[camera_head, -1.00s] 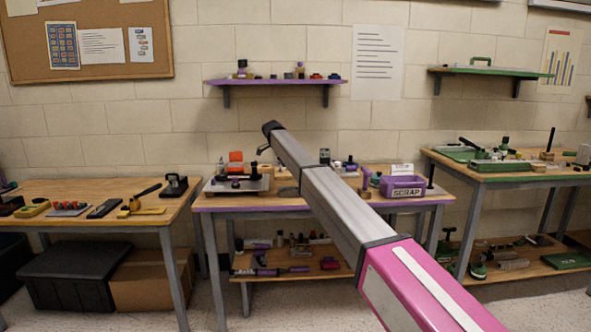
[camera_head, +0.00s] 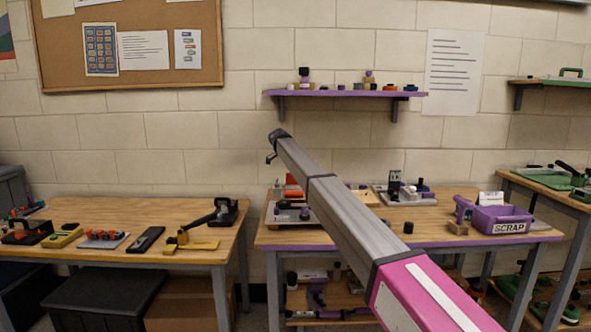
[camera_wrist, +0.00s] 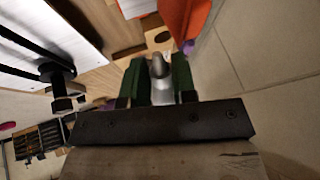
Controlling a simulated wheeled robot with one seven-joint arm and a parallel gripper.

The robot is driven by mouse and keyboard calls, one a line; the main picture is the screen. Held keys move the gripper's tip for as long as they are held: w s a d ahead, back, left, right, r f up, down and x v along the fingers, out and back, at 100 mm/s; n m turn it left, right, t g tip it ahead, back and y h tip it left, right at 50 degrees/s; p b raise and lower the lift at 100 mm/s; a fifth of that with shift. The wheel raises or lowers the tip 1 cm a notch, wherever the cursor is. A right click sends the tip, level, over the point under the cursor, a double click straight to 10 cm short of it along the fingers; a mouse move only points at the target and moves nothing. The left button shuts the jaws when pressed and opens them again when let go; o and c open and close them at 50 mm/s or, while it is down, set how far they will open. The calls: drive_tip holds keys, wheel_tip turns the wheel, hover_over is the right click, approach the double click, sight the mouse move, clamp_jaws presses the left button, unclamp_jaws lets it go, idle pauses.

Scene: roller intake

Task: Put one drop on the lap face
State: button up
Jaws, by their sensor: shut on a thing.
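In the wrist view my gripper (camera_wrist: 160,92) is shut on a grey, round-tipped thing (camera_wrist: 159,68) between its two dark green fingers. I cannot tell whether it is a dropper. In the head view my arm reaches over the purple-edged bench, and what the gripper holds cannot be made out. I cannot tell which surface is the lap face, and no drop can be made out.
An orange-red thing (camera_wrist: 188,14) is close beyond my gripper, beside the wall. A black knobbed rod (camera_wrist: 60,88) stands to the left. A purple SCRAP bin (camera_head: 500,221) is on the bench's right. A purple shelf (camera_head: 345,93) hangs above.

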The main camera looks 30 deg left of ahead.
sight(295, 188)
drive_tip(key=shift+d+f, duration=0.1)
drive_tip(key=shift+f, duration=3.1)
drive_tip(key=shift+o, duration=0.4)
drive_tip(key=shift+f, duration=0.15)
clamp_jaws()
drive_tip(key=shift+c, duration=0.2)
unclamp_jaws()
